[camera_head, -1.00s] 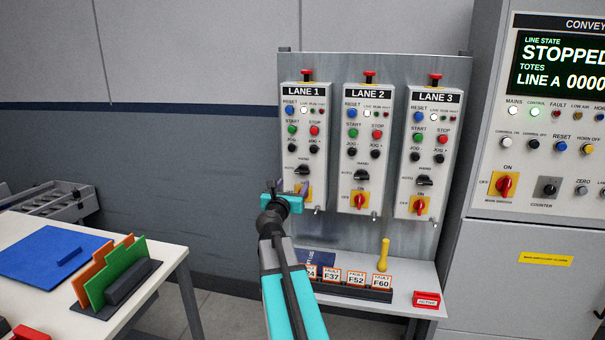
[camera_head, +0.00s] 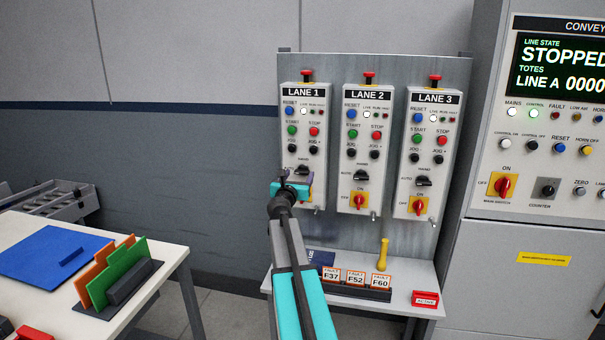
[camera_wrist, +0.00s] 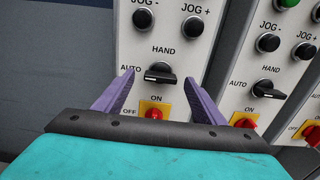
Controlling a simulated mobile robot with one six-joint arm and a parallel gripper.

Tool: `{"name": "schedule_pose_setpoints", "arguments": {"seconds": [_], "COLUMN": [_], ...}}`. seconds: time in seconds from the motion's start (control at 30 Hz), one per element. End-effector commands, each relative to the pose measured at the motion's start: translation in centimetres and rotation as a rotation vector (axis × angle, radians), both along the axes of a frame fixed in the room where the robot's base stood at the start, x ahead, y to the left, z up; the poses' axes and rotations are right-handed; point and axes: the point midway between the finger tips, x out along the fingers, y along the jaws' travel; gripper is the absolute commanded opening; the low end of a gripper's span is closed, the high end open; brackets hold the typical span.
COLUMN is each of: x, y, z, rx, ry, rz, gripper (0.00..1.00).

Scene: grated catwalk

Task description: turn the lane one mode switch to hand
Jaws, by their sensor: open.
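The lane one mode switch (camera_wrist: 160,73) is a black knob with its bar lying about level, its end towards AUTO on the left; HAND is printed above it. In the wrist view my gripper (camera_wrist: 158,79) is open, its purple fingers on the left and right of the knob, and nothing is held. I cannot tell how far the fingertips are from the panel. In the head view my gripper (camera_head: 293,185) is in front of the lower part of the lane one panel (camera_head: 303,110) and partly hides the switch.
The lane one red and yellow on/off switch (camera_wrist: 154,111) sits just below, between the fingers. The lane two panel (camera_head: 366,110) and lane three panel (camera_head: 427,120) stand to the right. A shelf below holds fault cards (camera_head: 355,279) and a yellow-handled tool (camera_head: 382,255).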

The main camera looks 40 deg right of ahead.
Motion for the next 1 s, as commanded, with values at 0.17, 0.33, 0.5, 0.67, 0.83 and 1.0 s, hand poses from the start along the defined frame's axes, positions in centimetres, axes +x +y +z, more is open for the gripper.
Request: {"name": "schedule_pose_setpoints", "arguments": {"seconds": [0.17, 0.33, 0.5, 0.67, 0.83, 1.0], "x": [0.8, 1.1, 1.1, 1.1, 1.1, 1.0], "y": [-1.2, -1.7, -1.8, -1.8, -1.8, -3.0], "z": [0.0, 0.0, 0.0, 0.0, 0.0, 0.0], "rx": [-0.001, -0.001, -0.001, -0.001, -0.001, 0.000], "ry": [0.001, 0.002, 0.002, 0.001, 0.001, 0.000], "rz": [0.000, 0.000, 0.000, 0.000, 0.000, -0.002], "gripper": [0.64, 0.64, 0.64, 0.64, 0.37, 0.23]}}
